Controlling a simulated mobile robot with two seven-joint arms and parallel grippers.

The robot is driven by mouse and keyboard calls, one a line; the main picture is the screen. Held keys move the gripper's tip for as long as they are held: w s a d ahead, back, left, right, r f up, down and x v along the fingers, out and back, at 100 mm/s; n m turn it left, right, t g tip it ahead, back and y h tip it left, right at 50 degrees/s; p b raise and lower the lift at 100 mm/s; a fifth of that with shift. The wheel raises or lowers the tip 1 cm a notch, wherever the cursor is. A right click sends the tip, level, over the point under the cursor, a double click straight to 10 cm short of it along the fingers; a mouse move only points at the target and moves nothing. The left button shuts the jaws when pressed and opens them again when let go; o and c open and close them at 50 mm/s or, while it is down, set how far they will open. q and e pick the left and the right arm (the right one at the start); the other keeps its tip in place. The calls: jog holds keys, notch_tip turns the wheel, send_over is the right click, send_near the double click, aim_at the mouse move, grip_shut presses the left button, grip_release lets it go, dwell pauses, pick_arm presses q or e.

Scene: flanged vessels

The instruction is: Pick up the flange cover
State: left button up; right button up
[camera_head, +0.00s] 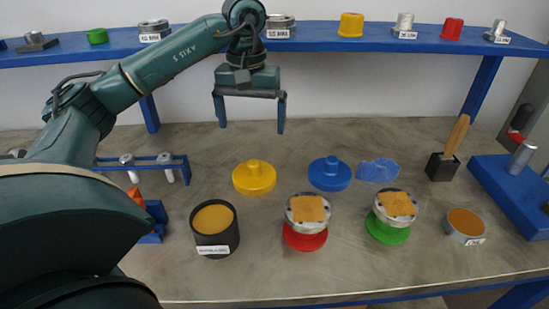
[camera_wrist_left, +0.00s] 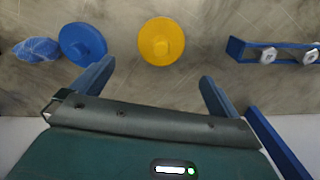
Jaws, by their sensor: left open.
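A yellow flange cover (camera_head: 254,178) with a raised knob lies on the table, and it also shows in the left wrist view (camera_wrist_left: 161,41). A blue flange cover (camera_head: 329,174) of the same shape lies to its right; it is at the left of the wrist view (camera_wrist_left: 83,44). My left gripper (camera_head: 251,128) is open and empty, pointing down well above the table. In the wrist view its two fingers (camera_wrist_left: 157,71) are spread wide, with the yellow cover seen between and beyond them. My right gripper does not show.
Two flanged vessels with tan tops stand on a red base (camera_head: 305,240) and a green base (camera_head: 388,231). A black labelled container (camera_head: 214,247) stands front left. A blue rack (camera_head: 185,168), blue cloth (camera_head: 378,171) and brush (camera_head: 457,134) are nearby. A blue shelf (camera_head: 345,44) runs behind.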

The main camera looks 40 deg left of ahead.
aim_at(254, 161)
pick_arm(q)
jog(key=f, duration=0.7)
jog(key=shift+s+a, duration=0.1)
jog(key=shift+a, duration=0.15)
jog(key=shift+w+f, duration=0.25)
jog(key=shift+f, duration=1.25)
jog(key=shift+w+f, duration=0.2)
jog(key=shift+f, duration=1.25)
jog(key=shift+c, duration=0.4)
jog(key=c, duration=0.6)
